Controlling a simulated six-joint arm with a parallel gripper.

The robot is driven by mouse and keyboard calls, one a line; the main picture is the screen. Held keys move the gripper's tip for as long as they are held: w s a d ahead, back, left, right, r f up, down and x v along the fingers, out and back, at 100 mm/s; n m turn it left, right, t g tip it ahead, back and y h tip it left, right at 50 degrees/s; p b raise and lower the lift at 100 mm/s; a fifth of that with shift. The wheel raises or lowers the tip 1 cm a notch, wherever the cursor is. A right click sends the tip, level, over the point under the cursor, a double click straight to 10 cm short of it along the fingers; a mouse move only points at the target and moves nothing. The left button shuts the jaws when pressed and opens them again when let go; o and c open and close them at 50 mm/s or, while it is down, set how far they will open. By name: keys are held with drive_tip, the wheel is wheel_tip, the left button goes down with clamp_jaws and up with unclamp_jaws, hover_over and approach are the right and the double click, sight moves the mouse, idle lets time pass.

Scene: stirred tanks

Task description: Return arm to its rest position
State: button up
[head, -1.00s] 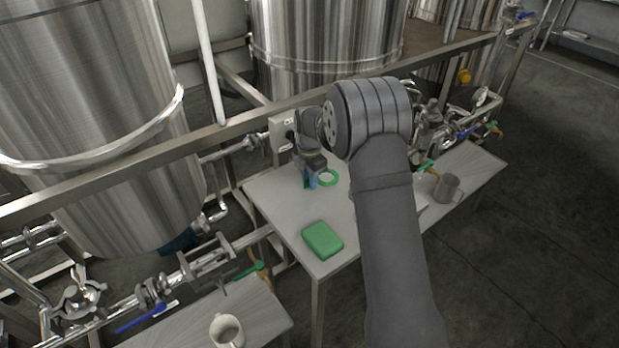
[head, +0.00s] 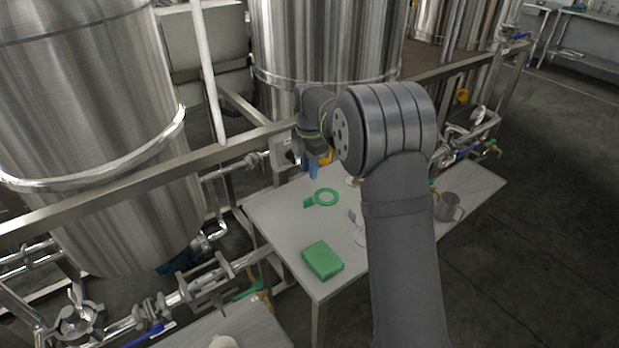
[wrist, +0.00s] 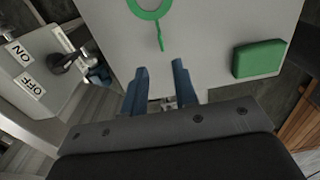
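My gripper (wrist: 160,88) shows in the wrist view with its two blue fingers apart and nothing between them. In the head view my gripper (head: 316,166) hangs above the far left part of the white table (head: 283,225), small and partly hidden by my own arm. A green ring with a handle (head: 325,197) lies flat on the table, apart from the gripper. It also shows at the top of the wrist view (wrist: 149,12).
A green block (head: 322,260) lies at the table's near left corner; a grey metal mug (head: 448,207) stands at the right. A switch box (wrist: 38,75) marked ON and OFF is close at the gripper's left. Steel tanks (head: 95,120) and pipes surround the table.

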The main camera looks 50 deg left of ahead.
sight(309, 198)
drive_tip(key=shift+r, duration=0.2)
wheel_tip(309, 198, down, 13)
drive_tip(key=shift+r, duration=2.25)
drive_tip(key=shift+f, duration=0.1)
